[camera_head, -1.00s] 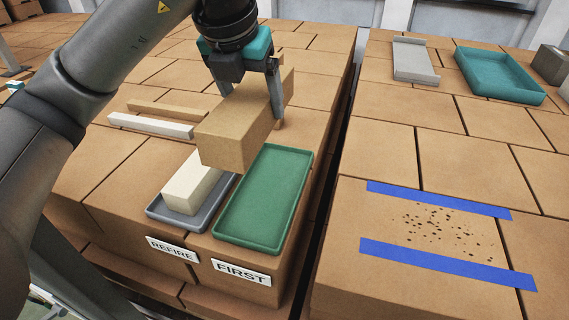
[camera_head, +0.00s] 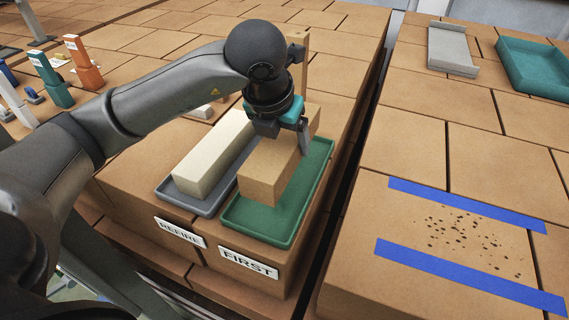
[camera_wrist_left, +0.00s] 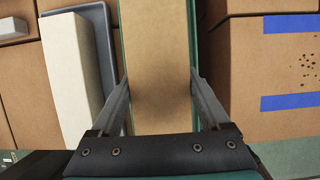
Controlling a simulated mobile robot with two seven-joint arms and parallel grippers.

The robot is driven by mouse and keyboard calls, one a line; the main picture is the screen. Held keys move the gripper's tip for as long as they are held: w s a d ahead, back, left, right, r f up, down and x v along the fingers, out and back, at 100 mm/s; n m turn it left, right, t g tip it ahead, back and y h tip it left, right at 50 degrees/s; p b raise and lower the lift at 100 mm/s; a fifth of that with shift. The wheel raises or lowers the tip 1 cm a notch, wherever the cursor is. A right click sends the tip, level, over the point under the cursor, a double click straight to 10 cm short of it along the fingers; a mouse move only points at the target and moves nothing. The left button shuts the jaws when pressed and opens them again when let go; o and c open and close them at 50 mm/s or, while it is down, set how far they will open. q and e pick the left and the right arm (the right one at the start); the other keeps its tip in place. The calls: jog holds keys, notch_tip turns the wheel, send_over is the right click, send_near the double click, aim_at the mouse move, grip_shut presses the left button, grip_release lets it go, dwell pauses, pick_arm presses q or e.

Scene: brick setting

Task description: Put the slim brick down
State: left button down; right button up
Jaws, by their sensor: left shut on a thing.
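The slim tan brick (camera_head: 272,168) is in my left gripper (camera_head: 285,142), over the green tray (camera_head: 268,233) labelled FIRST. In the left wrist view the brick (camera_wrist_left: 155,70) runs lengthwise between the two fingers (camera_wrist_left: 158,95), which press its sides. The brick is low, at the left part of the tray; I cannot tell whether its underside touches the tray floor. A cream brick (camera_head: 214,155) lies in the grey tray (camera_head: 191,201) labelled REFIRE, just to the left. My right gripper is not in view.
Across a dark gap to the right, blue tape strips (camera_head: 467,201) border a speckled patch. A grey tray (camera_head: 452,53) and a teal tray (camera_head: 534,66) stand at the back right. Orange (camera_head: 84,62) and green (camera_head: 51,80) upright things stand at the left.

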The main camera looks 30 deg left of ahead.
aim_at(277, 146)
pick_arm(q)
jog(key=shift+w+f, duration=0.1)
jog(key=shift+f, duration=3)
jog(key=shift+f, duration=0.1)
grip_release()
jog(key=v, duration=1.2)
